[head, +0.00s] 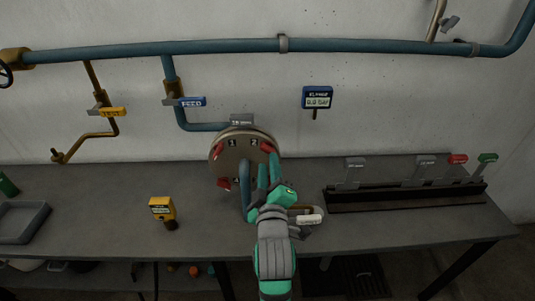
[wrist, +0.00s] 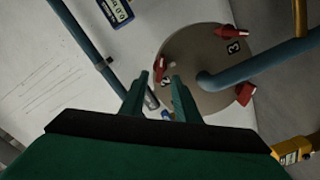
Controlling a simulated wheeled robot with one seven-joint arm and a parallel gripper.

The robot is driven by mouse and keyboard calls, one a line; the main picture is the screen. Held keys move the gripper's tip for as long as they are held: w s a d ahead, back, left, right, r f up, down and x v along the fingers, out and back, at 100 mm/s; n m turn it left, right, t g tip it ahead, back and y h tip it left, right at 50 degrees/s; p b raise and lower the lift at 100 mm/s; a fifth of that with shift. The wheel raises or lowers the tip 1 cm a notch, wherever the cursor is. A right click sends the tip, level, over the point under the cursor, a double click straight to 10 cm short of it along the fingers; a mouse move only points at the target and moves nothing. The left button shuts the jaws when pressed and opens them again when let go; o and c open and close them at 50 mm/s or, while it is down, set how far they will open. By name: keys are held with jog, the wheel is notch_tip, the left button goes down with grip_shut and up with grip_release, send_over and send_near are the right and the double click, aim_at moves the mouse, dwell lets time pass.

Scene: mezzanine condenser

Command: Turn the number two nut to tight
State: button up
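A round brown plate (head: 236,163) with red nuts and number labels stands at the back of the bench. The number two nut (head: 268,148) is at its upper right; it also shows in the wrist view (wrist: 168,63) near the plate's left edge. My gripper (head: 268,163) reaches up in front of the plate's right side. In the wrist view my gripper (wrist: 160,82) is open, its two fingers apart with nothing between them. Nut two lies just beyond the fingertips; I cannot tell whether they touch it. Nut three (wrist: 228,32) is in the wrist view.
A blue pipe (head: 245,185) curves from the plate's centre, close to my gripper. A blue display (head: 317,97) is on the wall. A yellow box (head: 162,209) stands on the bench at left. A black lever rack (head: 405,194) is at right. The left-middle bench is mostly clear.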

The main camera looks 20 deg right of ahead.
aim_at(267, 152)
jog(key=shift+x, duration=2.95)
grip_shut()
